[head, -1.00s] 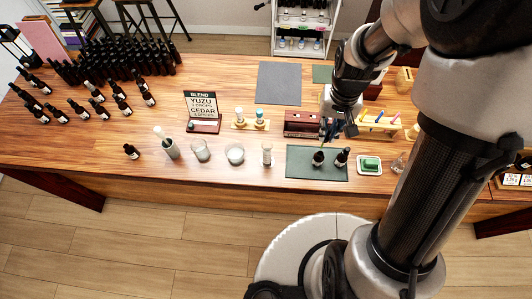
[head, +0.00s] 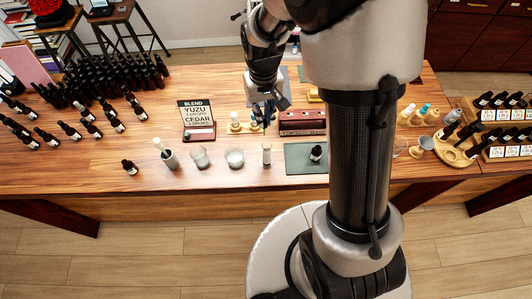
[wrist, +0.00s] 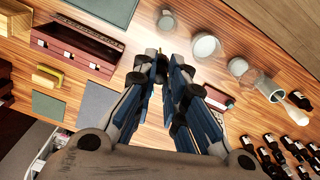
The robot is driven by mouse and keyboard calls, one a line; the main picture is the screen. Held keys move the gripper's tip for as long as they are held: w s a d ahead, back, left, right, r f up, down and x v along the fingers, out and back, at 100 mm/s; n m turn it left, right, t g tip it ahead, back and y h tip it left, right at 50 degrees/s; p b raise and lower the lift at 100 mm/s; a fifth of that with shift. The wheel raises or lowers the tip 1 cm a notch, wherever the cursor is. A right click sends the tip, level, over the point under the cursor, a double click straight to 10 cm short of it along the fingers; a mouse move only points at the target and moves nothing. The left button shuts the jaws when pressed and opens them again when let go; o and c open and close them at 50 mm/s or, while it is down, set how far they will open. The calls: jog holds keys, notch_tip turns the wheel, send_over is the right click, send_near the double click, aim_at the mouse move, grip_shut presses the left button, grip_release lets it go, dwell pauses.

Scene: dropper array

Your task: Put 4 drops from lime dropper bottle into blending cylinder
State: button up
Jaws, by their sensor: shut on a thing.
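My gripper (head: 262,119) is over the table beside the wooden stand, left of the dark red rack. In the wrist view its fingers (wrist: 162,62) are closed together on a small thing. Only a gold-brown bit (wrist: 150,52) of it shows, too little to name it surely. A clear cylinder (head: 266,155) stands upright in front of the gripper, left of the green mat. It also shows in the wrist view (wrist: 166,20), apart from the fingers. A dark bottle (head: 316,152) stands on the green mat (head: 297,165). I cannot read which is the lime bottle.
A blend sign (head: 198,118), a wooden stand (head: 236,130) and a red rack (head: 304,122) are behind. Many dark bottles fill the left. My arm hides the mat's right side.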

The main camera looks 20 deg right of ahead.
dwell(0.4)
jog(key=s+r+p, duration=0.3)
jog(key=r+p, duration=0.1)
jog(key=r, duration=0.1)
jog(key=shift+s+r, duration=0.2)
jog(key=shift+r, duration=0.05)
jog(key=shift+a, duration=0.1)
jog(key=shift+f+b, duration=1.5)
jog(key=shift+f, duration=0.45)
jog(key=shift+f, duration=0.1)
